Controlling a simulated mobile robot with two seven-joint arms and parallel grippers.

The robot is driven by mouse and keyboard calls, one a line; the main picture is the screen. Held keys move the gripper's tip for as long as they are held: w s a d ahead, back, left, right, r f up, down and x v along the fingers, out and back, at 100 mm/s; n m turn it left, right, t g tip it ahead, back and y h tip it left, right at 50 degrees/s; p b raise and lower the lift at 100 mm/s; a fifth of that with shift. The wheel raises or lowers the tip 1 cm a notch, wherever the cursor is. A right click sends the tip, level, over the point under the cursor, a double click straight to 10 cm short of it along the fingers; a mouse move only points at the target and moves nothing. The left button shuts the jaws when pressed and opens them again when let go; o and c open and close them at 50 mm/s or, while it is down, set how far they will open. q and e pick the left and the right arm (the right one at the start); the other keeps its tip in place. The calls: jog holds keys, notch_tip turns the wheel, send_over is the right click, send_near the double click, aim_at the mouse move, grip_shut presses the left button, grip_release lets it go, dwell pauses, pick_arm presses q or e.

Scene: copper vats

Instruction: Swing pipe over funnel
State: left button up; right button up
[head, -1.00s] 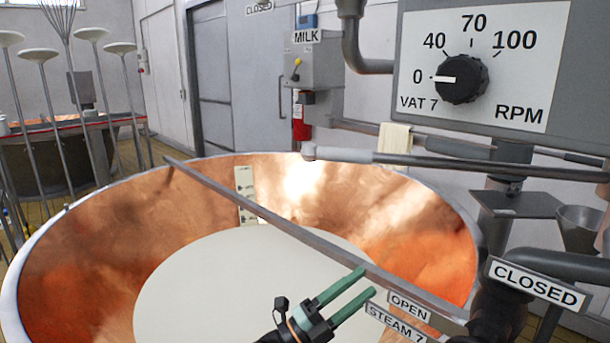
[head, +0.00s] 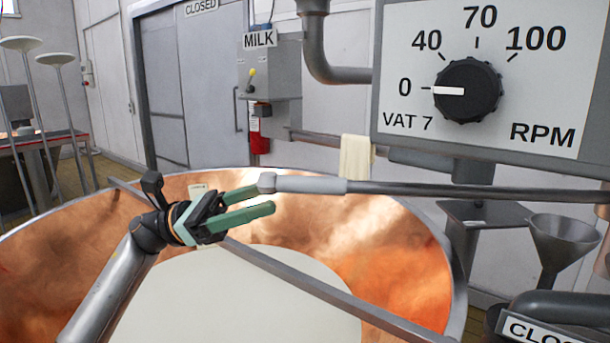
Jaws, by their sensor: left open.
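A long grey pipe (head: 450,190) runs level from the right edge across the far side of the copper vat. It has a pale sleeve (head: 310,185) and a small rounded tip at its left end. The metal funnel (head: 562,240) stands at the right, below the pipe's line in the picture. My left gripper (head: 264,198) is open and empty, its green fingers pointing right at the pipe's left end. The upper finger meets the tip in the picture; I cannot tell whether they touch. My right gripper is not in view.
The copper vat (head: 400,235) holds pale milk (head: 220,300). A flat bar (head: 330,292) crosses its rim beneath my left gripper. A control box (head: 540,60) with a dial hangs above the pipe. A cloth (head: 356,157) hangs behind it.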

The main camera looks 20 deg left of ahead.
aim_at(306, 180)
pick_arm(q)
jog(key=p+x, duration=0.1)
jog(key=x, duration=0.6)
jog(key=shift+w, duration=0.1)
grip_shut()
dwell(0.3)
jog(key=shift+a+r+p, duration=0.1)
jog(key=shift+r+p, duration=0.1)
jog(key=shift+p, duration=0.1)
dwell(0.6)
